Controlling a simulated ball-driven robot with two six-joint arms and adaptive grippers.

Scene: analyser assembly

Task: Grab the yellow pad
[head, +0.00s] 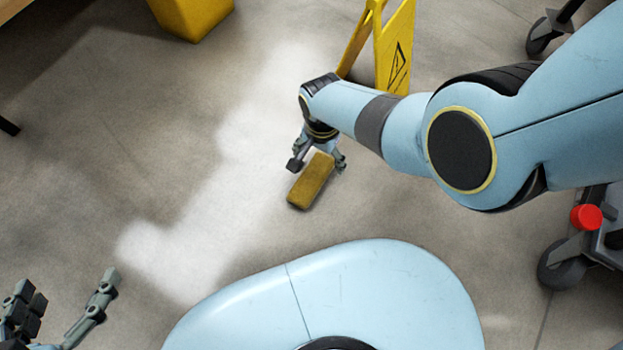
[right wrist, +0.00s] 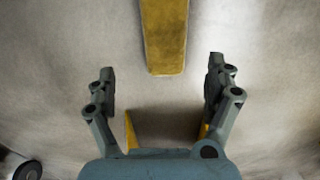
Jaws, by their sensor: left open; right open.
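The yellow pad (head: 311,182) is a flat oblong block lying on the concrete floor in the head view. My right gripper (head: 317,166) is over the far end of the pad, pointing down, with its fingers apart. In the right wrist view the pad (right wrist: 164,35) runs from the top edge to just beyond the fingertips, roughly midway between them. The right gripper (right wrist: 163,70) is open and empty there. My left gripper (head: 68,300) is open and empty at the lower left of the head view, far from the pad.
A yellow folding warning sign (head: 394,50) stands behind my right forearm. A yellow bin (head: 190,14) is at the top left. A wheeled cart with a red knob (head: 586,217) is at the right. The floor left of the pad is clear.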

